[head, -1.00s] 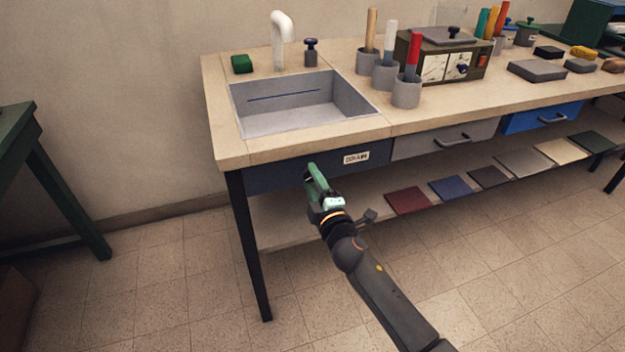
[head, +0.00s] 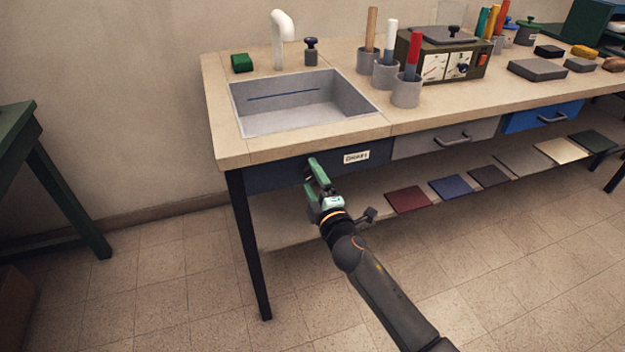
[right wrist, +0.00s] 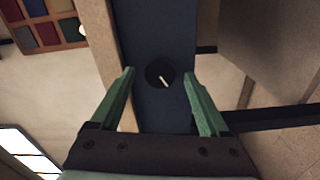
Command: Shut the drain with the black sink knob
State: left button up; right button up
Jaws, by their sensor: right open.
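The black sink knob (right wrist: 160,74) shows in the right wrist view, on the dark blue panel (right wrist: 155,25), with a short white pointer line slightly slanted in that picture. In the head view the knob cannot be made out; my right gripper is in front of that part of the panel (head: 275,176). My right gripper (head: 315,172) is open, its green fingers (right wrist: 160,75) on either side of the knob in the picture and seemingly not touching it. A white label reading like "DRAIN" (head: 356,157) is right of the gripper. The sink (head: 290,122) is above; its drain cannot be made out.
The bench top (head: 232,150) overhangs the panel. A grey drawer (head: 420,146) with a handle is to the right. A low shelf (head: 290,225) carrying several coloured tiles lies below. A bench leg (head: 250,250) stands left of my arm. Floor in front is clear.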

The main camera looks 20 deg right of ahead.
jog(key=shift+s, duration=0.35)
jog(key=shift+s+p, duration=0.3)
jog(key=shift+s, duration=0.8)
pick_arm(q)
jog(key=shift+s+d+f+g, duration=0.1)
jog(key=shift+s+f+g, duration=0.6)
jog(key=shift+s+f, duration=0.3)
pick_arm(e)
jog(key=s, duration=0.9)
jog(key=shift+s+d, duration=0.25)
jog(key=shift+s, duration=0.05)
